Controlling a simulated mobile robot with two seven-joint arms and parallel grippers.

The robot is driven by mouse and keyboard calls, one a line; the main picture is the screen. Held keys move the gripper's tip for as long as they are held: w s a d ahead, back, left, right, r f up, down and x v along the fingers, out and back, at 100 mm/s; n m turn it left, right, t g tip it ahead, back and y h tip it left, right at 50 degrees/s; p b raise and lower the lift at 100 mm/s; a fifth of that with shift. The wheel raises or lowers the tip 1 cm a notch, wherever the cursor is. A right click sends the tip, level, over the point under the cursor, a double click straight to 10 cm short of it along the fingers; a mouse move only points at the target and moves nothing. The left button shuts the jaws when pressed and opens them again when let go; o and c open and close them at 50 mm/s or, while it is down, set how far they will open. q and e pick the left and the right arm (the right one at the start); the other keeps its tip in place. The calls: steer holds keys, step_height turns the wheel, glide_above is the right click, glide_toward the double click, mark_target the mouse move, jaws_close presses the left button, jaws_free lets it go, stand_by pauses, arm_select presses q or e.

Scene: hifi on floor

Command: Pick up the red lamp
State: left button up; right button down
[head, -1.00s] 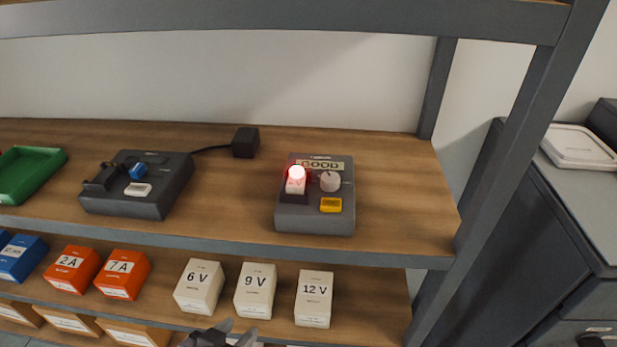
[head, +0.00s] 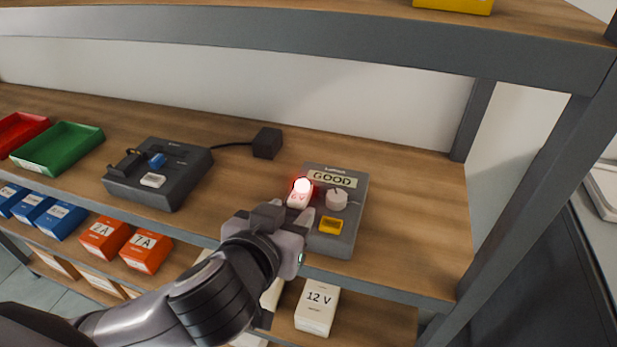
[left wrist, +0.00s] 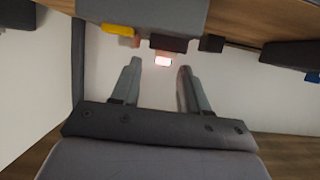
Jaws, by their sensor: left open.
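The red lamp (head: 302,186) glows at its bulb and sits upright in the grey tester (head: 347,239), whose label reads GOOD. My left gripper (head: 298,212) is open, just in front of the lamp at the tester's front left side. In the left wrist view the lamp (left wrist: 163,61) shows as a bright red-edged spot between the two spread fingers, beyond the tips of my left gripper (left wrist: 159,65). The fingers hold nothing. The lamp's lower part is partly hidden in the head view. My right gripper is not in view.
The tester also carries a grey knob (head: 337,198) and a yellow button (head: 331,225). A dark device (head: 160,180) with a cable to a black block (head: 267,143) stands left. A shelf beam (head: 330,55) runs above. The wooden shelf right of the tester is clear.

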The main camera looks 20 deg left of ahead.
mark_target(300, 191)
arm_select(q)
steer(key=shift+w+a+r+p+x, duration=0.1)
steer(key=shift+a+r+p+x, duration=0.1)
steer(key=shift+x, duration=0.95)
steer(key=shift+w+a+r+p+x, duration=0.1)
steer(key=shift+r+p+x, duration=0.1)
steer(key=shift+x, duration=1)
steer(key=shift+w+a+r+p+x, duration=0.1)
steer(key=shift+a+r+p+x, duration=0.1)
steer(key=shift+x, duration=0.95)
steer(key=shift+f, duration=0.1)
steer(key=shift+c, duration=0.3)
steer(key=c, duration=0.7)
steer(key=shift+c, duration=0.2)
